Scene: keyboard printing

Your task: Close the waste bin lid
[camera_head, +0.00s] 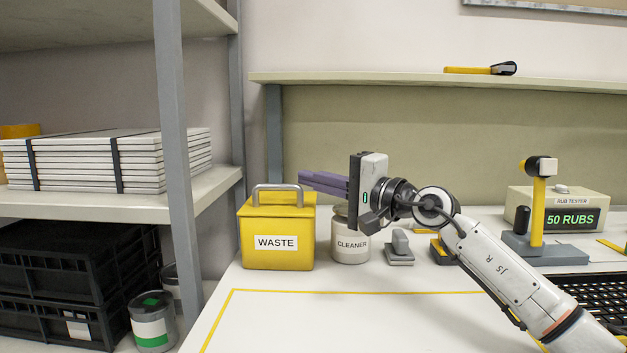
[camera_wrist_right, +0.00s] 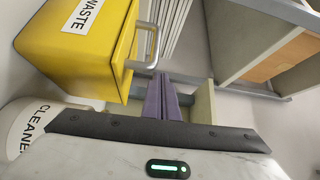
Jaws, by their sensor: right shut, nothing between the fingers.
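The yellow waste bin (camera_head: 277,258) stands on the left end of the white bench, its WASTE label facing me. Its yellow lid (camera_head: 280,199) with a grey bar handle (camera_head: 278,187) appears to lie flat on top, with no raised panel visible. The bin also shows at the upper left of the right wrist view (camera_wrist_right: 75,55), with the handle (camera_wrist_right: 150,47) beside the fingers. My right gripper (camera_head: 302,179) has purple fingers, shut and empty, pointing left near the handle's right end; contact is unclear. My left gripper is not in view.
A CLEANER jar (camera_head: 351,247) stands right of the bin, below my right gripper. A grey shelf post (camera_head: 178,150) rises at the left. A rub tester (camera_head: 560,205) and keyboard (camera_head: 595,295) are at the right. The bench front (camera_head: 330,320) is clear.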

